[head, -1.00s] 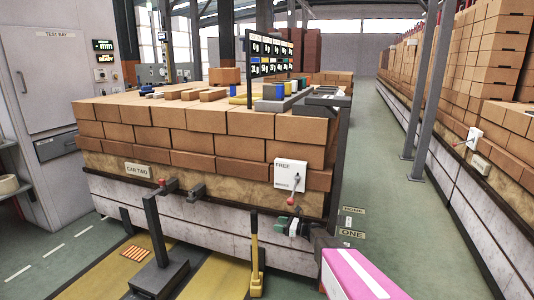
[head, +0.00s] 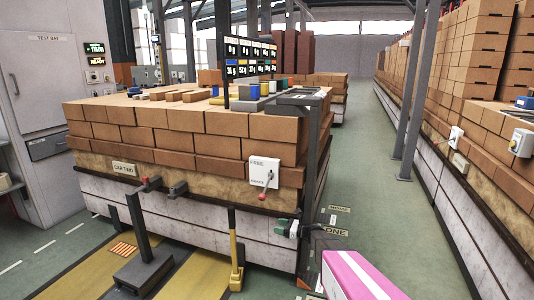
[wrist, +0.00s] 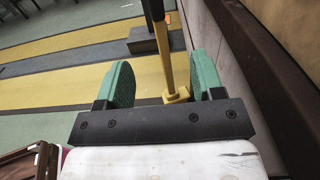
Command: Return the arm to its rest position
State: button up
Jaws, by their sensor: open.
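My gripper (head: 282,227) shows in the head view low beside the front right of the brick-laden car (head: 125,240). In the wrist view my gripper (wrist: 164,80) has its two green fingers wide apart, with nothing held. A yellow post (wrist: 163,50) on the floor shows beyond the gap between them. In the head view a white plate (head: 258,165) marked FREE and BRAKE is on the car's side above the gripper. Its red-knobbed lever (head: 262,196) points down, apart from the fingers.
The yellow post (head: 236,262) stands left of the gripper, and a dark pedestal (head: 145,270) stands further left. Grey-green aisle floor (head: 365,190) runs clear to the right, past grey columns (head: 410,120). A second brick-stacked car (head: 480,205) lines the right side.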

jog(key=s+d+r+n+g+h, duration=0.15)
jog(key=s+n+g+h, duration=0.55)
jog(key=s+n, duration=0.9)
jog(key=s+d+r+n+h, duration=0.2)
jog(key=s+d+n+h, duration=0.1)
jog(key=s+d+h, duration=0.2)
jog(key=s+d+r+n+t+h, duration=0.1)
jog(key=s+d+h, duration=0.3)
jog(key=s, duration=0.4)
jog(key=shift+s+d+r+n+h, duration=0.25)
jog(key=shift+d+r+n+h, duration=0.15)
jog(key=shift+d+r+n, duration=0.4)
jog(key=shift+f, duration=0.2)
